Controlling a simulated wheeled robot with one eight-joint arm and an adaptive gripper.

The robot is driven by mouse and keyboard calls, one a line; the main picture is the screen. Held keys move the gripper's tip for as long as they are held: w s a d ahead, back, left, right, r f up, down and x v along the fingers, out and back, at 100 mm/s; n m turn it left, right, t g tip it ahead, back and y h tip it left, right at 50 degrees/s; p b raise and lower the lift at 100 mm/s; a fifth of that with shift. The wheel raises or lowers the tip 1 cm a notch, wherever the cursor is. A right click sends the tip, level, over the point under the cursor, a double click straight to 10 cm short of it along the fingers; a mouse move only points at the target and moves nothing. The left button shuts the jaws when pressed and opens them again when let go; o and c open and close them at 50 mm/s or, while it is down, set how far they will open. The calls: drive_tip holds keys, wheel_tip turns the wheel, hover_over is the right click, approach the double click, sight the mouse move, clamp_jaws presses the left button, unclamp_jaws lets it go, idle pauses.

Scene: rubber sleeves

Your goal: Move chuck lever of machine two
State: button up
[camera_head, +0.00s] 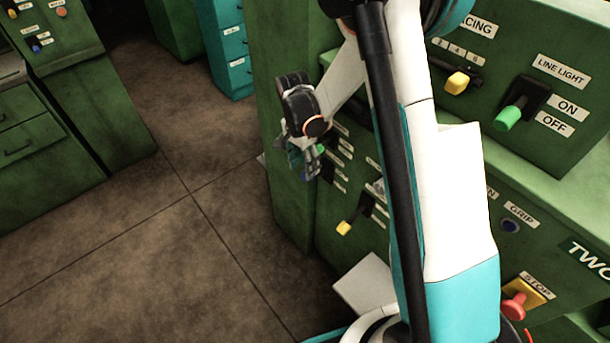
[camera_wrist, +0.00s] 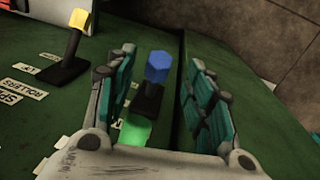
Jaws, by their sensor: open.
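My gripper (camera_head: 303,160) is open beside the green front panel of the machine marked TWO. In the wrist view the fingers of my gripper (camera_wrist: 162,75) stand on either side of a lever with a blue knob (camera_wrist: 157,67) and a black base, with gaps visible. A green knob (camera_wrist: 135,132) shows below it, near the palm. A yellow-knobbed lever (camera_wrist: 78,20) stands to the left, outside the fingers. In the head view a green knob (camera_head: 320,149) shows by the gripper, and a yellow-knobbed lever (camera_head: 345,227) is lower right. I cannot read which lever is labelled chuck.
The upper panel holds a yellow lever (camera_head: 457,83) and a green LINE LIGHT lever (camera_head: 508,118). A red stop button (camera_head: 515,305) is at lower right. My arm hides part of the panel. Open floor (camera_head: 160,240) lies to the left.

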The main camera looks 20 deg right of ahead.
drive_tip(key=shift+s+d+f+b, duration=0.1)
drive_tip(key=shift+s+f+b, duration=0.1)
drive_tip(key=shift+f, duration=0.75)
drive_tip(key=shift+s+d+f+b, duration=0.1)
drive_tip(key=shift+f+b, duration=0.1)
drive_tip(key=shift+f, duration=0.75)
drive_tip(key=shift+c, duration=0.5)
clamp_jaws()
drive_tip(key=shift+a, duration=0.1)
